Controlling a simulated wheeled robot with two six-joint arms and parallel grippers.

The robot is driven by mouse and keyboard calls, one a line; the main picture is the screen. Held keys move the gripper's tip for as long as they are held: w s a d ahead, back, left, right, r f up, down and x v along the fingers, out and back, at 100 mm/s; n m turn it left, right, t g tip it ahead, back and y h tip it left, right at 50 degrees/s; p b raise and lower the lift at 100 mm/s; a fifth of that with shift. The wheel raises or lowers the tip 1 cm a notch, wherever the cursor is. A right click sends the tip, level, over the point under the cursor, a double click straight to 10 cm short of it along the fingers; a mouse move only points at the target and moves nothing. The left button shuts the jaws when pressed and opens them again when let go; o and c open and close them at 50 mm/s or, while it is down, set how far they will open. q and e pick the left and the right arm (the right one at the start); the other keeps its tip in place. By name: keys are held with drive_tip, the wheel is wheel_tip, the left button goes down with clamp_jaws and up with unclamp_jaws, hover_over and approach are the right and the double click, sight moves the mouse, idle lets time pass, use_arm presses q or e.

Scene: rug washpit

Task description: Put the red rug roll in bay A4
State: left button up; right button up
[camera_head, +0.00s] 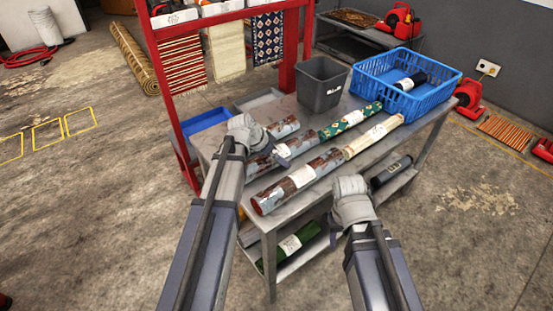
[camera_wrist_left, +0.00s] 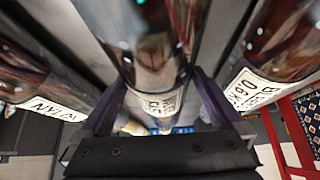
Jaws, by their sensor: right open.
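Several wrapped rolls lie on a grey metal table (camera_head: 400,150). My right gripper (camera_head: 352,208) is open and empty at the table's near edge. No A4 label is readable.
A grey bin (camera_head: 322,85) and a blue basket (camera_head: 427,92) stand at the table's back. A green patterned roll (camera_head: 345,122) lies behind the cream roll (camera_head: 373,136). A red rack (camera_head: 172,95) with hanging rugs stands behind. Yellow outlines (camera_head: 47,134) mark the left floor.

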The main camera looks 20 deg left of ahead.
use_arm(q)
clamp_jaws()
idle(0.6)
